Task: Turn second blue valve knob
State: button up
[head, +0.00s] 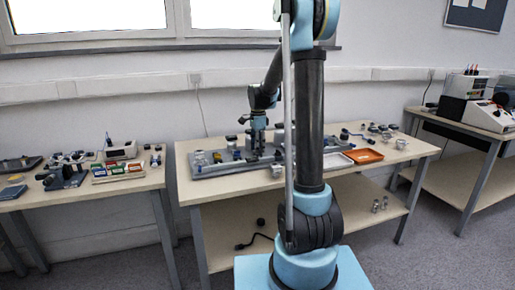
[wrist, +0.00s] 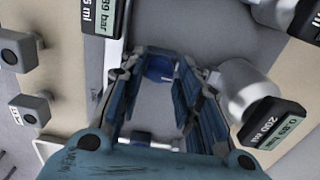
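My gripper (wrist: 161,78) points down at the grey test rig in the wrist view, its two dark blue fingers apart. A blue valve knob (wrist: 159,68) shows between the fingertips; I cannot tell whether they touch it. In the head view my gripper (head: 258,142) is over the middle of the rig (head: 215,170) on the central table. Another blue knob (head: 237,155) is on the rig to its left. The knob under my gripper is hard to make out in the head view.
Gauges with displays flank the gripper closely, one at right (wrist: 272,122) and one at upper left (wrist: 103,18). A white tray (head: 337,161) and an orange tray (head: 363,156) lie right of the rig. Side tables stand left (head: 100,187) and right (head: 450,124).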

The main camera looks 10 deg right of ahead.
grip_shut()
jog(key=shift+n, duration=0.3)
jog(key=n, duration=0.3)
jog(key=shift+n, duration=0.3)
jog(key=n, duration=0.4)
jog(key=shift+n, duration=0.3)
jog(key=n, duration=0.4)
jog(key=shift+w+n, duration=0.1)
jog(key=shift+n, duration=2.5)
